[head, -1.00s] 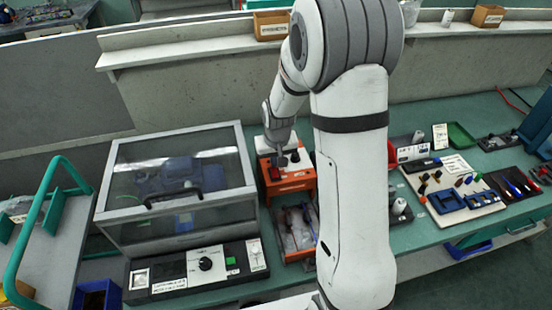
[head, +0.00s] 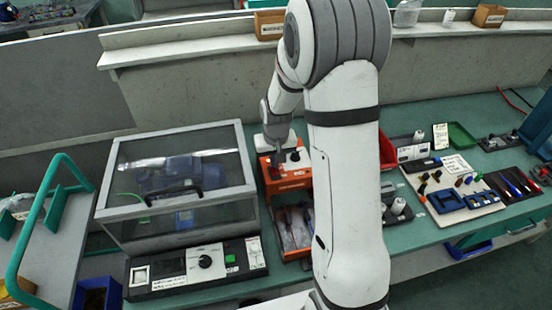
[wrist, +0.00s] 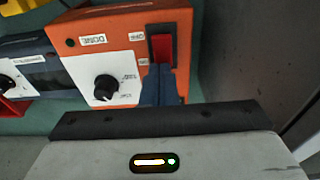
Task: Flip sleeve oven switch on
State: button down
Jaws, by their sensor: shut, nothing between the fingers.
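The sleeve oven appears to be the orange box (head: 292,180) on the bench, right of the clear-lidded case. In the wrist view its orange panel (wrist: 112,30) carries a red rocker switch (wrist: 161,47) in a black frame, with an OFF label (wrist: 138,37) to its left. I cannot tell which way the rocker is tipped. A black knob (wrist: 106,86) on a white plate is left of the switch. My gripper (wrist: 158,70) is shut and empty, its blue-grey fingertips just below the red rocker in the picture. Contact is unclear. My gripper (head: 278,158) also shows over the box in the head view.
The clear-lidded case (head: 135,215) stands close on the left, with a control panel (head: 195,268) in front. An open tray of tools (head: 290,250) lies before the orange box. A concrete-grey wall (head: 215,85) rises behind. A red bin (head: 386,150) stands to the right.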

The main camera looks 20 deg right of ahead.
jog(key=shift+s+r, duration=0.25)
jog(key=shift+s, duration=0.45)
jog(key=shift+r, duration=0.15)
notch_tip(320, 180, up, 13)
jog(key=w, duration=0.2)
jog(key=shift+w+r, duration=0.2)
jog(key=shift+w, duration=0.15)
jog(key=shift+d, duration=0.1)
